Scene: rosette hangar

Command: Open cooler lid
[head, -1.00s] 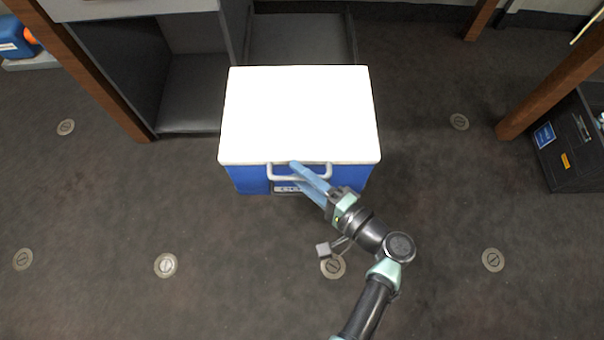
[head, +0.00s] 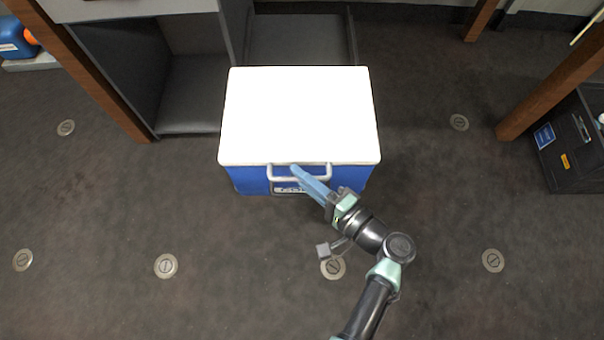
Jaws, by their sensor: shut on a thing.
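The cooler (head: 250,182) stands on the floor in the middle of the head view, with a blue body and a label on its front. Its white lid (head: 298,115) lies flat and closed on top. A pale handle (head: 271,173) runs along the front just below the lid's edge. My gripper (head: 298,171) reaches in from the lower right, its pale blue fingers drawn together at the front handle, shut on it. The fingers cover part of the handle and label, and the exact contact is too small to see.
An open dark cabinet (head: 190,95) stands behind the cooler to the left. A dark crate (head: 560,160) is at the right edge beside a wooden post (head: 545,95). The floor on both sides of the cooler is clear, with several round floor discs.

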